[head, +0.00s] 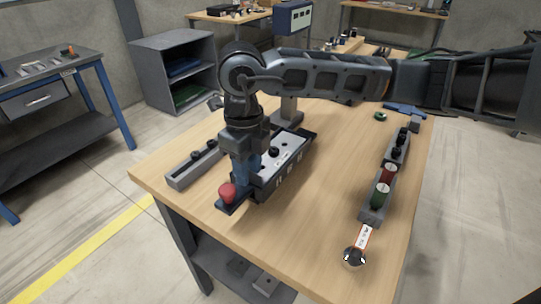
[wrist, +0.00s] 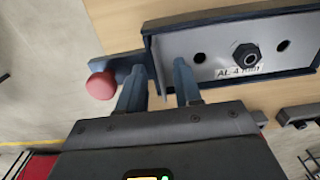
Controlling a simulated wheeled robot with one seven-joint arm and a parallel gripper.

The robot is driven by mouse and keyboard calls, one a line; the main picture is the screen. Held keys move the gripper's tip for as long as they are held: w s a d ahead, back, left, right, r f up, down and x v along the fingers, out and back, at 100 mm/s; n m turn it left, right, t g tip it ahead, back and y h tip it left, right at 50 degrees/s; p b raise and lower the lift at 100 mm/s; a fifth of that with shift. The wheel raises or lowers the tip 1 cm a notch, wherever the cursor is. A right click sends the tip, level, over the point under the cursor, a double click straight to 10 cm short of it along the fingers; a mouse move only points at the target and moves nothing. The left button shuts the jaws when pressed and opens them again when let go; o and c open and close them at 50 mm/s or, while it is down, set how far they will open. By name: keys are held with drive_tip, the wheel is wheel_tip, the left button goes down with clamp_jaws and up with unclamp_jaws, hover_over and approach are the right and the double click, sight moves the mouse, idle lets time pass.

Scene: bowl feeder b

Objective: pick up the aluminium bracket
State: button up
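The aluminium bracket (wrist: 222,62) shows in the wrist view as a flat light grey plate with dark holes, a black nut and a label reading "AL 4 mm". It lies in a dark-rimmed tray (wrist: 239,16). In the head view the bracket (head: 291,146) is partly hidden by my arm. My gripper (wrist: 158,72) is open at the tray's left end, its two blue fingers apart. A thin upright edge shows between them; I cannot tell whether they touch it. In the head view my gripper (head: 255,172) points down at the tray's near left side.
A red push button (wrist: 101,86) on a dark base sits close left of my fingers; it also shows in the head view (head: 227,193). A grey rail (head: 195,164) lies left. A right-hand rail (head: 373,212) holds black, red and green parts. Bare wood lies between tray and right rail.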

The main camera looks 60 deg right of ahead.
drive_tip(key=shift+c, duration=0.3)
clamp_jaws()
drive_tip(key=shift+r, duration=0.15)
wheel_tip(320, 180, up, 10)
drive_tip(key=b, duration=0.1)
drive_tip(key=shift+b, duration=0.35)
